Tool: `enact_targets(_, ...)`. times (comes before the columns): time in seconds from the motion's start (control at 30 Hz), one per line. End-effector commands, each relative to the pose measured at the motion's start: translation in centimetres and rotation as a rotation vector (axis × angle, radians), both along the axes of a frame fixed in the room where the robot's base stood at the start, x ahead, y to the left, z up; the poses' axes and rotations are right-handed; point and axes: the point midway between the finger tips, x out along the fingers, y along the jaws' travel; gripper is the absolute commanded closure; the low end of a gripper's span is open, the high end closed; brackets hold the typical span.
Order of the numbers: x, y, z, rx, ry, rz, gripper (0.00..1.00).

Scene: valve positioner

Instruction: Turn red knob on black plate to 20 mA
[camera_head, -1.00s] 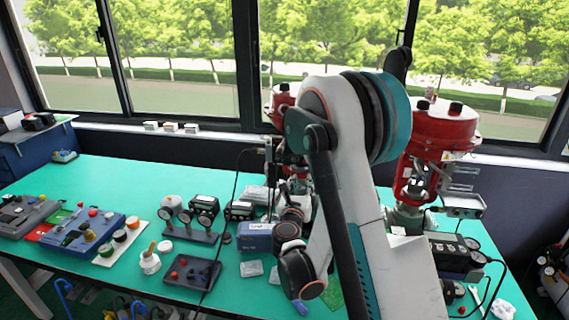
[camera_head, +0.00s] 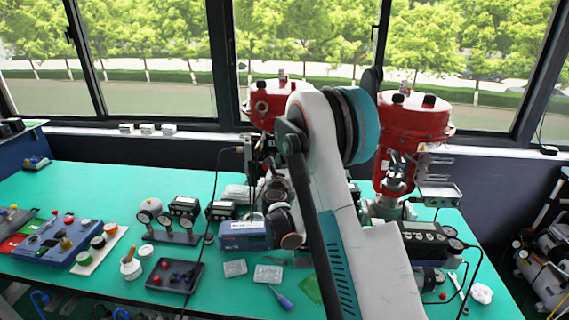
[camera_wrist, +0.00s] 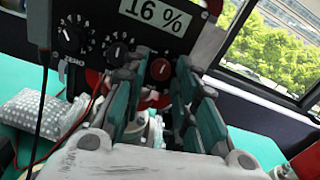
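In the wrist view, a black plate (camera_wrist: 95,18) carries a white "16 %" readout (camera_wrist: 155,14). A small red knob (camera_wrist: 160,69) is at its lower right. My gripper (camera_wrist: 155,82) is open, its teal finger pads to the left and right of the red knob. I cannot tell whether either finger touches the knob. The fingers partly hide the knob's surroundings, and I cannot read a mA scale around it. In the head view my arm hides the gripper, and I cannot make out the red knob.
Two black knobs with white scales, a left one (camera_wrist: 72,39) and a middle one (camera_wrist: 117,54), sit beside the red knob. A dark cable (camera_wrist: 42,100) hangs at left. Red valve actuators, left (camera_head: 268,103) and right (camera_head: 415,120), stand at the back of the teal table (camera_head: 110,185).

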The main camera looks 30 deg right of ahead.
Motion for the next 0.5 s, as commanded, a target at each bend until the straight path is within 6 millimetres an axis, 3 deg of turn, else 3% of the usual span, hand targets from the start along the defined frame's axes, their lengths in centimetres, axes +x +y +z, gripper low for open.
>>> enact_targets(0.37, 0.46, -0.32, 0.03, 0.0, 0.0, 0.0, 0.73)
enact_targets(0.5, 0.45, -0.31, 0.03, 0.0, 0.0, 0.0, 1.0)
